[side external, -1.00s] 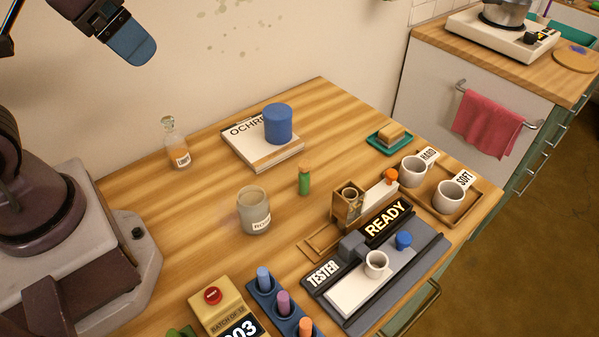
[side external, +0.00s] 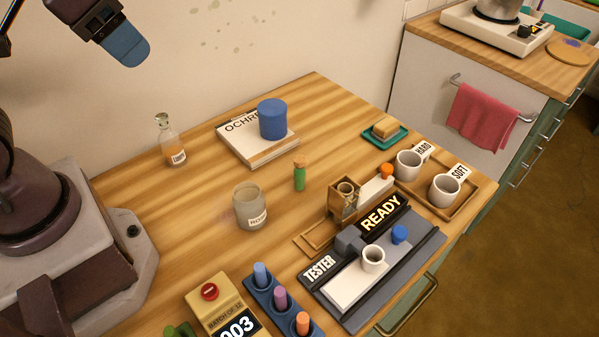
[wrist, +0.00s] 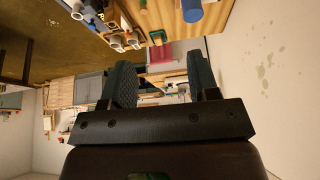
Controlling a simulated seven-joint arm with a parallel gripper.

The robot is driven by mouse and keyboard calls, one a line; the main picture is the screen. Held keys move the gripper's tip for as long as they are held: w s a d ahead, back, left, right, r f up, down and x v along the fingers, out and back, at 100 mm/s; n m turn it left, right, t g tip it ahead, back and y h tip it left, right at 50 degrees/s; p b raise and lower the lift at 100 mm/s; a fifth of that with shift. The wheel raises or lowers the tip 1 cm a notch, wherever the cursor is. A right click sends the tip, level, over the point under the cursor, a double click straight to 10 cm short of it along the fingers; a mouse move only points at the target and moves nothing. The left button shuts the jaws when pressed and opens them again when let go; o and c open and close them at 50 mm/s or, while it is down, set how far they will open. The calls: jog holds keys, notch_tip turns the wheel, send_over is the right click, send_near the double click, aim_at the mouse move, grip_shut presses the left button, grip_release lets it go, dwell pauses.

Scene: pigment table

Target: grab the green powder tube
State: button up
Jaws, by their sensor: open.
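The green powder tube (side external: 299,176) stands upright near the middle of the wooden table in the side external view. It is a small green vial with a cork-coloured top. My gripper (side external: 125,48) is at the top left of that view, high above the table and well away from the tube. In the wrist view my gripper (wrist: 162,85) shows two fingers spread apart with nothing between them. I cannot make out the tube in the wrist view.
A frosted jar (side external: 250,207) stands left of the tube. A book (side external: 233,143) with a blue cylinder (side external: 272,119) on it lies behind. A small wooden stand (side external: 344,199), the tester (side external: 350,285) and a tube rack (side external: 262,297) are in front. A corked bottle (side external: 170,146) is at the back left.

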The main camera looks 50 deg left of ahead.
aim_at(304, 158)
jog(key=w+d+f+m+y, duration=0.1)
jog(key=w+f+m+y, duration=0.1)
jog(key=f+m, duration=0.5)
jog(key=w+d+f+m+t+y, duration=0.1)
jog(key=w+d+f+m+y, duration=0.1)
jog(key=f+m, duration=0.6)
jog(key=w+d+f+m+t+y, duration=0.1)
jog(key=w+d+f+m+y, duration=0.1)
jog(key=f+m+y, duration=0.4)
jog(key=shift+w+d+f+m, duration=0.1)
jog(key=shift+w+f+m, duration=0.3)
jog(key=shift+m, duration=0.35)
jog(key=shift+w+d+f+m, duration=0.1)
jog(key=shift+w+f+m, duration=0.15)
jog(key=shift+w+m, duration=0.35)
jog(key=w+d+f+m+t+h, duration=0.2)
jog(key=w+d+m+t+h, duration=0.25)
jog(key=d+m, duration=0.2)
jog(key=shift+m+t, duration=0.3)
jog(key=shift+t, duration=0.15)
jog(key=x, duration=0.7)
jog(key=shift+w+a+f, duration=0.1)
jog(key=shift+a+f, duration=0.15)
jog(key=shift+a, duration=0.2)
jog(key=x, duration=0.5)
jog(key=shift+f, duration=0.25)
